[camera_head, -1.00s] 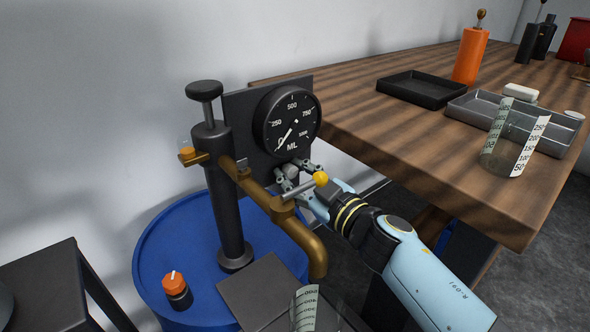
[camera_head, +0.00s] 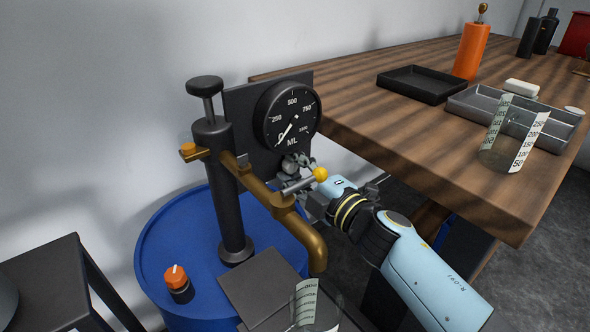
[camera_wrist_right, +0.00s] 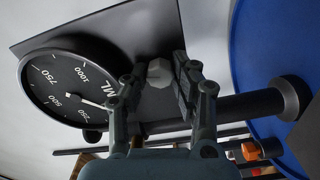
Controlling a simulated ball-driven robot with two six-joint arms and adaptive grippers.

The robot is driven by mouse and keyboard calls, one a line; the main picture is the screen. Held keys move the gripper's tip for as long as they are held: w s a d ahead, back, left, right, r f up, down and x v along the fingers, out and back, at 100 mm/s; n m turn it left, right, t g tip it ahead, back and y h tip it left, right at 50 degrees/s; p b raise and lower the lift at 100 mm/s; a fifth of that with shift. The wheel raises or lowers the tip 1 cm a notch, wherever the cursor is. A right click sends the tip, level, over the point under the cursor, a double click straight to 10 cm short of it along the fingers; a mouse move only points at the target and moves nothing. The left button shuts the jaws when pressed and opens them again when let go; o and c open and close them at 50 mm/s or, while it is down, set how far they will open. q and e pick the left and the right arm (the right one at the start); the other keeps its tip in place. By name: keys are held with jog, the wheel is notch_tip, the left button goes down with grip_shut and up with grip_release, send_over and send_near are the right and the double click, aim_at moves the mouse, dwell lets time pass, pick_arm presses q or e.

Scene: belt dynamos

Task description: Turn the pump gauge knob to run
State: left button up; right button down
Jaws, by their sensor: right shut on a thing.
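The round black pump gauge (camera_head: 287,117) is mounted on a dark plate (camera_head: 240,110) behind the brass pump pipe. It is marked in ML and its white needle points to the lower left, near the low end of the scale. A small grey faceted knob (camera_wrist_right: 158,74) sits just below the dial. My right gripper (camera_head: 295,162) is shut on the knob, with one finger on each side in the wrist view. In the head view the fingers mostly hide the knob. My left gripper is not in view.
The black pump column (camera_head: 229,190) stands on a blue drum (camera_head: 160,245). A wooden table (camera_head: 400,140) with trays and a beaker (camera_head: 507,140) is at the right.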

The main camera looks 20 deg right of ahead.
jog(key=shift+f+n, duration=0.1)
jog(key=shift+n, duration=1)
jog(key=c, duration=1.3)
grip_release()
jog(key=shift+o, duration=1.2)
jog(key=shift+s, duration=0.1)
jog(key=v, duration=0.8)
